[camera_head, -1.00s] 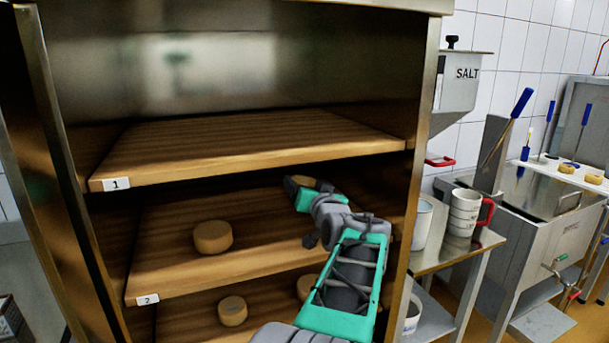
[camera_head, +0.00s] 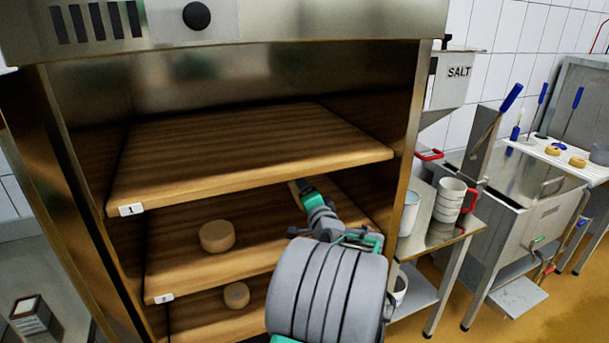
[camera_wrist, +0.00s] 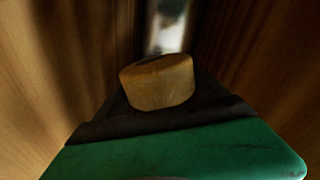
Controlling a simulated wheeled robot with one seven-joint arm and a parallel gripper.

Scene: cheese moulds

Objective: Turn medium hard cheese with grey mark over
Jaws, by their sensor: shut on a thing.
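My gripper (camera_head: 298,188) reaches into the cabinet above shelf 2, at its right part, under shelf 1. In the wrist view it is shut on a tan cheese (camera_wrist: 158,84) with a dark patch on its upper face. The colour of that patch is too dark to tell for sure. The held cheese is hidden in the head view. Another round cheese (camera_head: 217,236) lies flat on the left part of shelf 2 (camera_head: 185,280), apart from my gripper. A smaller cheese (camera_head: 236,295) lies on the lowest shelf.
Shelf 1 (camera_head: 250,150) is empty and hangs close above my gripper. The cabinet's right wall (camera_head: 400,170) stands close beside my arm. To the right are a side table with mugs (camera_head: 449,200), a salt box (camera_head: 455,85) and a steel vat (camera_head: 530,200).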

